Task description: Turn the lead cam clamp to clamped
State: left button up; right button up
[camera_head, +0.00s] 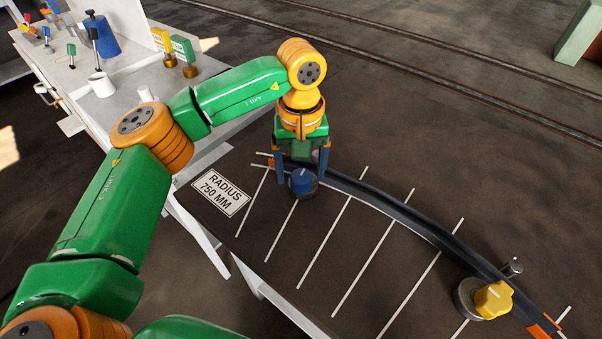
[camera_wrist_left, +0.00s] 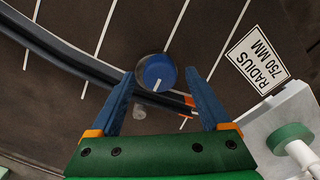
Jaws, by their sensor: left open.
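A cam clamp with a round blue knob (camera_head: 302,183) stands beside the curved dark rail near its left end. Its white pointer line shows on the knob in the left wrist view (camera_wrist_left: 158,70), pointing down toward the rail. A second clamp with a yellow knob (camera_head: 492,300) sits by the rail's lower right end. No label shows which clamp is the lead one. My left gripper (camera_head: 302,176) is open above the blue knob, one blue finger on either side. The wrist view shows its fingers (camera_wrist_left: 160,78) with gaps to the knob.
The curved rail (camera_head: 400,208) crosses dark ground marked with white lines. A "RADIUS 750 MM" sign (camera_head: 221,191) lies left of the blue knob. A pale workbench (camera_head: 127,91) at upper left carries a mug (camera_head: 102,86), a blue cylinder (camera_head: 100,36) and several coloured handles.

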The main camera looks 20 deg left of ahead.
aim_at(301, 175)
pick_arm(q)
notch_tip(301, 175, up, 6)
jog(key=shift+f, duration=0.1)
